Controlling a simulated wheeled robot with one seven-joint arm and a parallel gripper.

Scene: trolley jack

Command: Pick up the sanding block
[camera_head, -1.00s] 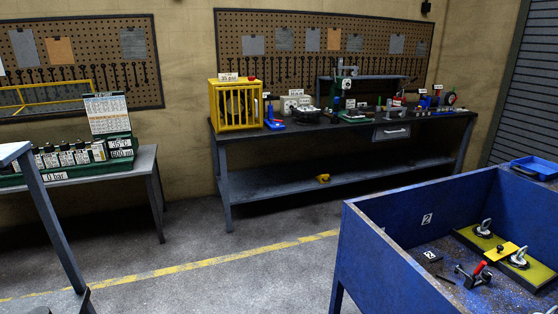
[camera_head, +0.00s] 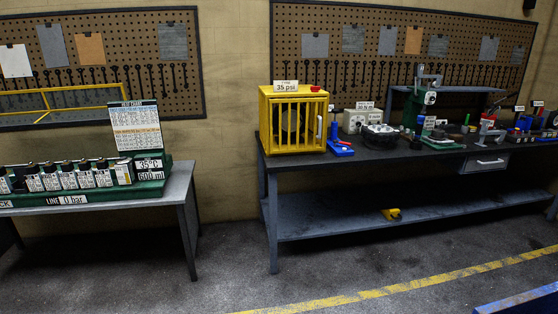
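I cannot pick out a sanding block with certainty. A small yellow object (camera_head: 391,214) with a dark part lies on the lower shelf of the long workbench (camera_head: 340,230); it is too small to tell what it is. Several small tools and devices stand on the benchtop, among them a blue item (camera_head: 339,143) beside the yellow cage and a green press-like machine (camera_head: 424,105). None of them can be clearly named as the sanding block. My gripper is not in view.
A yellow cage (camera_head: 292,118) labelled 35 psi stands at the bench's left end. A second table (camera_head: 178,190) at left bears a green rack of bottles. The blue bin's edge (camera_head: 520,300) shows at lower right. The floor (camera_head: 230,270) between is clear.

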